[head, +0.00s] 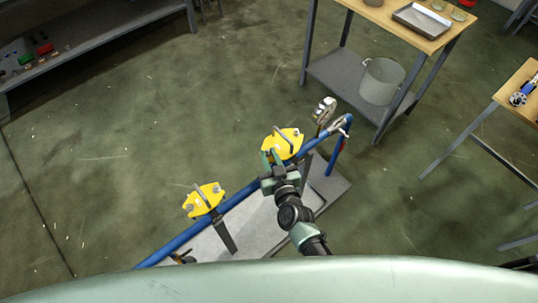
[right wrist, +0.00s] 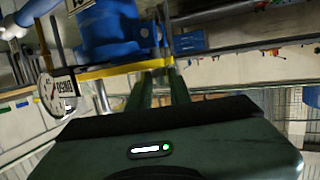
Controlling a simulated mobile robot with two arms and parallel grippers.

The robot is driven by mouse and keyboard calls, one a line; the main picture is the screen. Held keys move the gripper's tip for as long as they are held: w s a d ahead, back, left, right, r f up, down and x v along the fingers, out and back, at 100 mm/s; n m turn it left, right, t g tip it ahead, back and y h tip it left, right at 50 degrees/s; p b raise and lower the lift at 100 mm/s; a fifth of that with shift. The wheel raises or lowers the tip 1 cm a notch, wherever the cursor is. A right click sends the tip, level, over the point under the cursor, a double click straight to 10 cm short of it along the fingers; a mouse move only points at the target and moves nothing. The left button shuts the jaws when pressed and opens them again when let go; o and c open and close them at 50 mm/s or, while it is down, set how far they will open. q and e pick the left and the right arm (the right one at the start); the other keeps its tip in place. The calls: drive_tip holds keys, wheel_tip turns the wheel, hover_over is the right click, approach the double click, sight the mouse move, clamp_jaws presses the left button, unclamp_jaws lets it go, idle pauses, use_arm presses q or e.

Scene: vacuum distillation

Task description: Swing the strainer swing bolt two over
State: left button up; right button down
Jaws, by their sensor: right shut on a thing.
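My right gripper (head: 270,160) reaches in from below in the head view, its green fingers at the near left edge of a yellow plate (head: 291,138) on the blue pipe. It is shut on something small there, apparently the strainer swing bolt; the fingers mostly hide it. In the right wrist view the fingers (right wrist: 160,82) meet by a yellow edge (right wrist: 112,70) beside a blue body (right wrist: 105,35). A second yellow plate (head: 204,199) with bolt-like fittings sits farther left on the pipe. My left gripper is not in view.
The blue pipe (head: 238,198) runs diagonally over a grey base plate (head: 262,222). A round gauge (head: 324,110) stands near its far end; a gauge also shows in the right wrist view (right wrist: 50,93). A wooden-topped table (head: 428,42) stands behind.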

drive_tip(key=c, duration=1.5)
unclamp_jaws()
drive_tip(key=shift+c, duration=0.2)
drive_tip(key=v, duration=0.7)
drive_tip(key=shift+s, duration=0.35)
drive_tip(key=shift+d+r, duration=0.1)
drive_tip(key=shift+d, duration=0.05)
drive_tip(key=s+d+f+g, duration=0.25)
drive_tip(key=s+f, duration=0.35)
drive_tip(key=f, duration=0.5)
drive_tip(key=s+d+f+g, duration=0.2)
drive_tip(key=s+f+g, duration=0.2)
drive_tip(key=s+f, duration=0.5)
drive_tip(key=s+d+f+g+h, duration=0.1)
drive_tip(key=s+d+f+g, duration=0.1)
drive_tip(key=s+d+f, duration=0.2)
drive_tip(key=s+d+f+g+h, duration=0.1)
drive_tip(key=s+d+f+g, duration=0.2)
drive_tip(key=s, duration=0.8)
drive_tip(key=s+d+f+g+h, duration=0.1)
drive_tip(key=s+d+f+g, duration=0.1)
drive_tip(key=s+d+f, duration=0.5)
wheel_tip(320, 180, down, 3)
drive_tip(key=shift+s+r+h, duration=0.15)
drive_tip(key=shift+s+h, duration=0.05)
drive_tip(key=shift+h, duration=0.1)
